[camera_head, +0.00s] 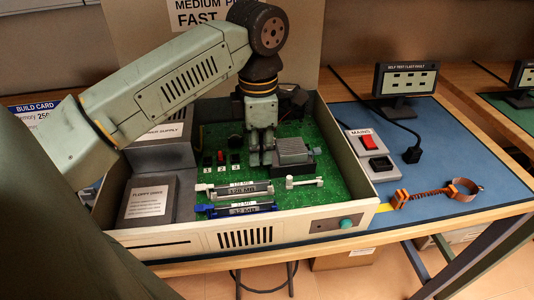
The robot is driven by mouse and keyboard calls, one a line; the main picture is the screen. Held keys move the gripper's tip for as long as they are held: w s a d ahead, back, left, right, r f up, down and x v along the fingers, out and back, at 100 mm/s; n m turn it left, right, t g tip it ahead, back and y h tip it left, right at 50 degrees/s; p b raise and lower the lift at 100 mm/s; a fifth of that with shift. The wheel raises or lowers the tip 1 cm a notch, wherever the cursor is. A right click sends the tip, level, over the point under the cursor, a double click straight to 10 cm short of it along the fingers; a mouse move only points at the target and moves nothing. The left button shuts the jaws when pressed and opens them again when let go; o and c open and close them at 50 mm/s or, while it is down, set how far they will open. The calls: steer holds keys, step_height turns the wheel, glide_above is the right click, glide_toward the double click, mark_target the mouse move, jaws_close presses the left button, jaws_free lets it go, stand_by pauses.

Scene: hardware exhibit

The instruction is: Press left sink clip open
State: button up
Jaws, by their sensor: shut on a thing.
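The grey finned heat sink (292,150) sits on the green circuit board (215,128) inside the open computer case. My gripper (261,160) points straight down at the left side of the sink, its fingers close together and low over the board. The left sink clip is hidden behind the fingers, at the spot where they are shut. I cannot tell whether the clip is latched or open. A dark part of the sink's mount (308,170) shows at its right side.
Memory modules (240,190) lie in slots in front of my gripper, with a white lever piece (304,182) beside them. Numbered switches (221,158) stand to the left. The case's front wall (246,238) is near. A MAINS switch (367,142) and orange wrist strap (437,192) lie right.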

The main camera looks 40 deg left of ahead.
steer(key=shift+s+a+f+b, duration=0.2)
steer(key=shift+s+f+b, duration=0.05)
steer(key=shift+f+b, duration=0.1)
stand_by(0.4)
steer(key=shift+r, duration=0.1)
steer(key=o, duration=0.5)
steer(key=shift+c, duration=0.2)
stand_by(0.4)
step_height(320, 180, up, 7)
steer(key=p, duration=0.4)
steer(key=shift+p, duration=0.35)
stand_by(0.6)
